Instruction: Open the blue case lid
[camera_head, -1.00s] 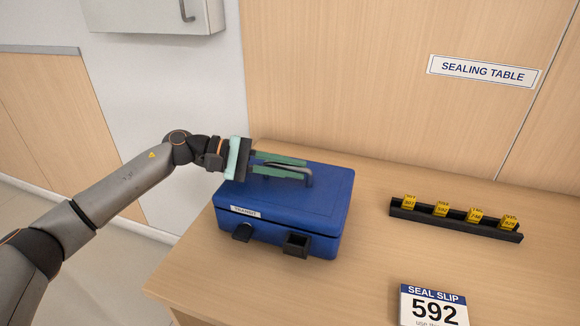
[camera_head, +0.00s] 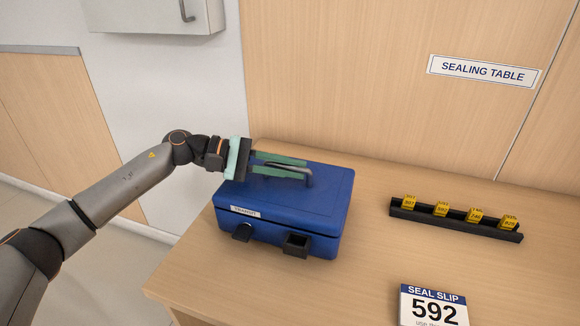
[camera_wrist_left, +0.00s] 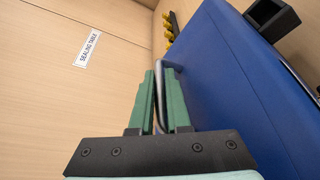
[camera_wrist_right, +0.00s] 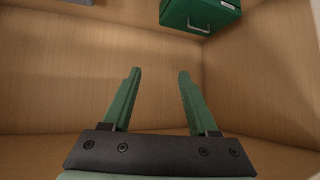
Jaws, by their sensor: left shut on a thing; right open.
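The blue case (camera_head: 300,210) stands on the wooden table with its lid down. A label reading TRANSIT and two dark fittings show on its front. A grey metal handle (camera_head: 309,178) stands on the lid. My left gripper (camera_head: 282,167) reaches in from the left with its green fingers shut on the handle. In the left wrist view the handle (camera_wrist_left: 160,85) runs between the fingers, beside the blue lid (camera_wrist_left: 235,85). My right gripper (camera_wrist_right: 158,75) is open and empty in the right wrist view; the head view does not show it.
A black rack (camera_head: 455,226) with several yellow numbered tags stands right of the case. A seal slip card (camera_head: 433,308) reading 592 is at the front. The right wrist view shows a green box (camera_wrist_right: 200,14) in a wooden compartment. The table between case and rack is clear.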

